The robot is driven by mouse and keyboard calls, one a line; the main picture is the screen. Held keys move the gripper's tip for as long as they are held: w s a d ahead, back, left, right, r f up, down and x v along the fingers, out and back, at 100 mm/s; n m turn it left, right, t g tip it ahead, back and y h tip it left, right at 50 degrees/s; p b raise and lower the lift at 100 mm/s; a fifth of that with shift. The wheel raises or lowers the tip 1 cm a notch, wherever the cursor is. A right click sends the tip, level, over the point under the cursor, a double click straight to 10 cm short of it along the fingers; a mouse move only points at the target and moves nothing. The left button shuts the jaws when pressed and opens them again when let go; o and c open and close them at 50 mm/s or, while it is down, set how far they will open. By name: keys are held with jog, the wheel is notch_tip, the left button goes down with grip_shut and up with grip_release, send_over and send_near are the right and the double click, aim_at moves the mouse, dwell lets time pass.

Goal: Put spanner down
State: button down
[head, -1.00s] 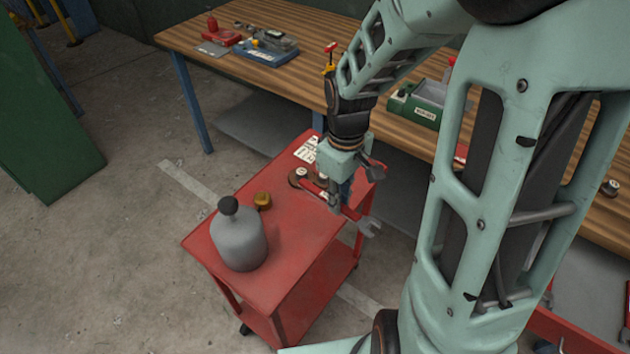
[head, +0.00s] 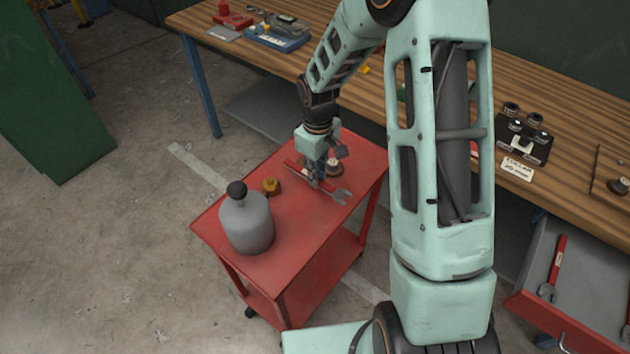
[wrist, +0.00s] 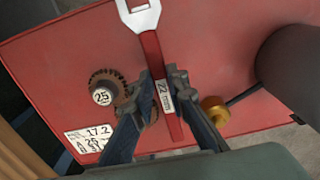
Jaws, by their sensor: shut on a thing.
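My gripper (head: 317,182) is low over the top of the red cart (head: 300,236), its fingers closed on the spanner. The spanner (head: 341,196) has a red handle and a steel open-ended head. In the wrist view, my gripper (wrist: 164,84) has a finger on each side of the handle. The spanner (wrist: 150,45) shows a label reading 22 mm, and its head points to the top of the picture. It lies about level, close above or on the cart top; I cannot tell whether it touches.
On the cart stand a grey bottle (head: 246,222), a brass knob (head: 271,186) and a brown toothed part marked 25 (wrist: 108,93). A printed card (wrist: 88,143) lies near that part. An open drawer (head: 590,275) holds another red-handled spanner (head: 554,262). The workbench (head: 575,98) runs behind.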

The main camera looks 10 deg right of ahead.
aim_at(315, 191)
jog(key=shift+w+a+f, duration=0.15)
jog(key=shift+w+f, duration=0.15)
jog(key=shift+f, duration=0.2)
jog(key=shift+w+a+f, duration=0.1)
jog(key=shift+w+f, duration=0.15)
jog(key=shift+f, duration=1.55)
jog(key=c, duration=1.9)
grip_release()
notch_tip(315, 191, up, 12)
jog(key=shift+r, duration=0.1)
